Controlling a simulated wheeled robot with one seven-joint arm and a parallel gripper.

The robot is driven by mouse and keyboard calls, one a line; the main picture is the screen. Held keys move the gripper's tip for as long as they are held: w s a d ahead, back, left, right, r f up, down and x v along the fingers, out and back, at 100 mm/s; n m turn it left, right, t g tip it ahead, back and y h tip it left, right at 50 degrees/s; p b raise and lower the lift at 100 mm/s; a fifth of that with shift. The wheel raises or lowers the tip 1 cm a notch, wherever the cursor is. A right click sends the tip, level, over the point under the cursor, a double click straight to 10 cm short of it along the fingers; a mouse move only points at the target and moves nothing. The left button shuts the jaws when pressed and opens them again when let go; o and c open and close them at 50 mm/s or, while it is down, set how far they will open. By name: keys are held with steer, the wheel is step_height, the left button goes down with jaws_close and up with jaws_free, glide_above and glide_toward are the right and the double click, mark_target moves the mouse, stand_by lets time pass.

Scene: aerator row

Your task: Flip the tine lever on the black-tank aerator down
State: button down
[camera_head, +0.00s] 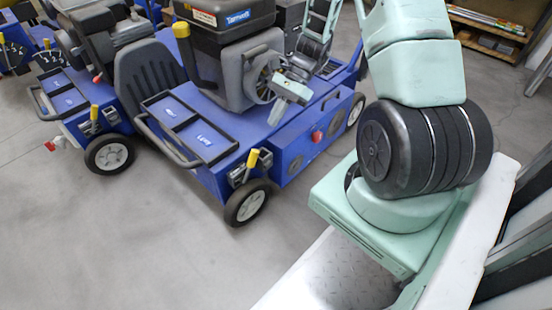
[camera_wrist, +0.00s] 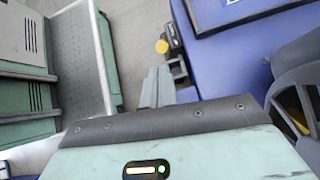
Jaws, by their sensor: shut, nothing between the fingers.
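The near blue aerator (camera_head: 295,130) carries a dark tank (camera_head: 222,38) with a blue label. A lever with a yellow knob (camera_head: 252,158) stands up from a grey-black bracket (camera_head: 238,174) at its front corner, above the wheel. A yellow knob (camera_wrist: 161,46) on a dark bracket (camera_wrist: 176,50) also shows in the wrist view, just beyond my fingertips. My gripper (camera_head: 276,114) points down above the aerator's deck, up and to the right of the lever in the head view. In the wrist view its fingers (camera_wrist: 155,82) are together and empty, apart from the knob.
Another blue aerator with a yellow-knobbed lever (camera_head: 94,112) stands at left. A black tray frame (camera_head: 187,128) lies on the near deck. The grey engine and recoil housing (camera_head: 258,80) are close to my gripper. Floor (camera_head: 130,240) in front is clear.

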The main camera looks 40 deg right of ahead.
mark_target(266, 158)
steer(key=shift+s+d+f+m+b, duration=0.15)
steer(key=shift+d+f+m, duration=0.05)
steer(key=shift+d+f, duration=0.4)
steer(key=shift+s+d+f+m+b, duration=0.15)
steer(key=shift+d+f+m, duration=0.05)
steer(key=shift+d+f, duration=0.35)
steer(key=b+x, duration=0.5)
steer(key=x, duration=0.4)
steer(key=shift+w+b, duration=0.1)
steer(key=shift+b, duration=0.2)
steer(key=shift+a+f, duration=0.3)
steer(key=shift+a, duration=0.2)
steer(key=shift+w+r, duration=0.1)
steer(key=shift+r, duration=0.05)
